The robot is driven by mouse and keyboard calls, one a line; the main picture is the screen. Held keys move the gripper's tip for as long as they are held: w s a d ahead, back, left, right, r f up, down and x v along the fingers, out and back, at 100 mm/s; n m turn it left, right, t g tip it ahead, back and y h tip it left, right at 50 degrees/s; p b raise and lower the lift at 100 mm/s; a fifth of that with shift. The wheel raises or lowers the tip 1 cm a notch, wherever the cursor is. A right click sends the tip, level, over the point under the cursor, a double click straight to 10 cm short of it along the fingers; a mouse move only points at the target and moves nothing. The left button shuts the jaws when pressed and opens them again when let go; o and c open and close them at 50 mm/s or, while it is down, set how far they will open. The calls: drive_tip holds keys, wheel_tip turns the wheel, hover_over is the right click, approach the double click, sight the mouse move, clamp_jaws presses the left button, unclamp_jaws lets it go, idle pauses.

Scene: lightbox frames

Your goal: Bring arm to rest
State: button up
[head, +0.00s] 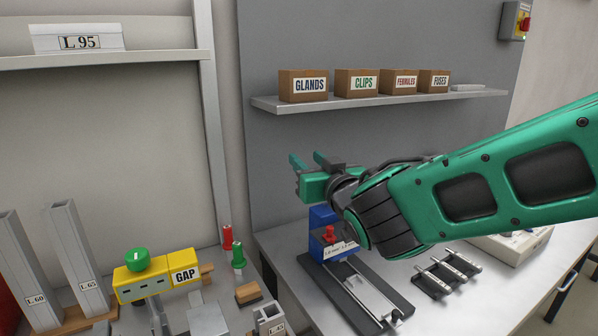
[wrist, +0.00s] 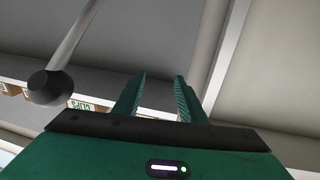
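My green arm reaches in from the right in the head view. My gripper (head: 306,163) is above the bench, below and in front of the shelf of boxes. In the wrist view my gripper (wrist: 158,98) has its two green fingers apart, with nothing between them. It holds nothing and touches nothing that I can see.
Below my arm, a blue fixture with a red knob (head: 329,236) stands on the bench (head: 283,246). A yellow GAP block (head: 156,277) and grey posts (head: 78,262) stand at left.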

drive_tip(key=w+d+r+m+t+h, duration=0.1)
drive_tip(key=d+r+m+h, duration=0.2)
drive_tip(key=d, duration=0.4)
drive_tip(key=w+d+r+m+t+h, duration=0.1)
drive_tip(key=d+r+h, duration=0.1)
drive_tip(key=d+r, duration=0.45)
drive_tip(key=s+d+f+m+g+h, duration=0.2)
drive_tip(key=d+f+g, duration=0.1)
drive_tip(key=d+f, duration=0.5)
drive_tip(key=s+d+f+m+g+h, duration=0.25)
drive_tip(key=d+f, duration=0.25)
drive_tip(key=d, duration=0.6)
drive_tip(key=s+d+f+m+g, duration=0.1)
drive_tip(key=s+d+f+g, duration=0.3)
drive_tip(key=s+f, duration=0.3)
drive_tip(key=s+d+f+g, duration=0.4)
drive_tip(key=s+d+f, duration=0.1)
drive_tip(key=s, duration=0.4)
drive_tip(key=s+a+f+g+y, duration=0.1)
drive_tip(key=s+f+g, duration=0.1)
drive_tip(key=s, duration=0.6)
drive_tip(key=s+a+f+g+y, duration=0.1)
drive_tip(key=s+f+g+y, duration=0.1)
drive_tip(key=s, duration=0.6)
drive_tip(key=shift+s+f+m+g, duration=0.3)
drive_tip(key=shift+f+m+g, duration=0.15)
drive_tip(key=shift+g, duration=0.2)
drive_tip(key=shift+a, duration=0.1)
